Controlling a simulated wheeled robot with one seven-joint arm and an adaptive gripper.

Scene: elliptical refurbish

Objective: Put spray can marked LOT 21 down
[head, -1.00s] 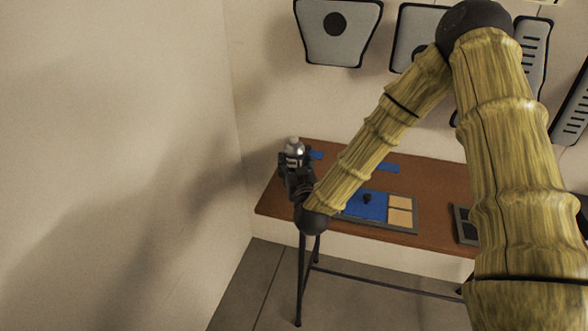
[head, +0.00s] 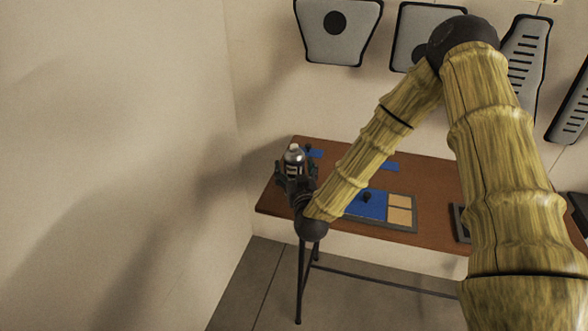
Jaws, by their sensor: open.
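The spray can (head: 293,158) is a small silver and dark can with a pale label, standing upright near the left end of the brown table (head: 430,178). Its lettering is too small to read. My gripper (head: 296,174) is open at the can, with its fingers spread to either side of it. The lower part of the can is hidden behind the gripper, so I cannot tell whether the fingers touch it.
Blue patches (head: 389,167) lie on the table's back part. A grey-framed tray (head: 414,228) with blue and tan sections lies right of my gripper, a small dark object (head: 366,198) on its blue part. Grey panels (head: 338,45) hang on the wall.

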